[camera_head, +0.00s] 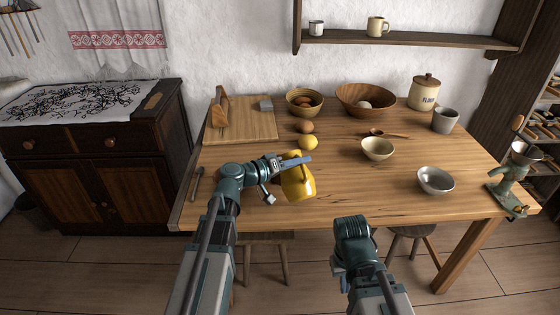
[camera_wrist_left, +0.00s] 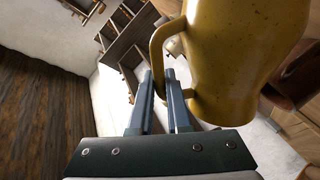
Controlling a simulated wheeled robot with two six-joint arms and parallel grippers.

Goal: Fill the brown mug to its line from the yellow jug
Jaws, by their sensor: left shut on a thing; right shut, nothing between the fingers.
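The speckled yellow jug (camera_head: 301,184) is at the front middle of the table, leaning somewhat in the head view. My left gripper (camera_head: 292,162) is shut on its handle; the left wrist view shows the handle (camera_wrist_left: 158,45) at the fingers (camera_wrist_left: 165,95) and the jug body (camera_wrist_left: 225,60) close beside them. I cannot tell whether the jug's base touches the table. My right gripper (camera_head: 352,262) is low in front of the table, shut and empty, its fingers hardly showing. I cannot make out a brown mug; a grey-brown mug (camera_head: 445,121) stands at the back right.
The wooden table (camera_head: 240,200) holds a cream bowl (camera_head: 377,149), a grey bowl (camera_head: 435,181), a wooden spoon (camera_head: 388,134), a lemon (camera_head: 308,142), a lidded flour jar (camera_head: 424,92) and a green grinder (camera_head: 508,180). A cutting board (camera_head: 250,125) lies at the left.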

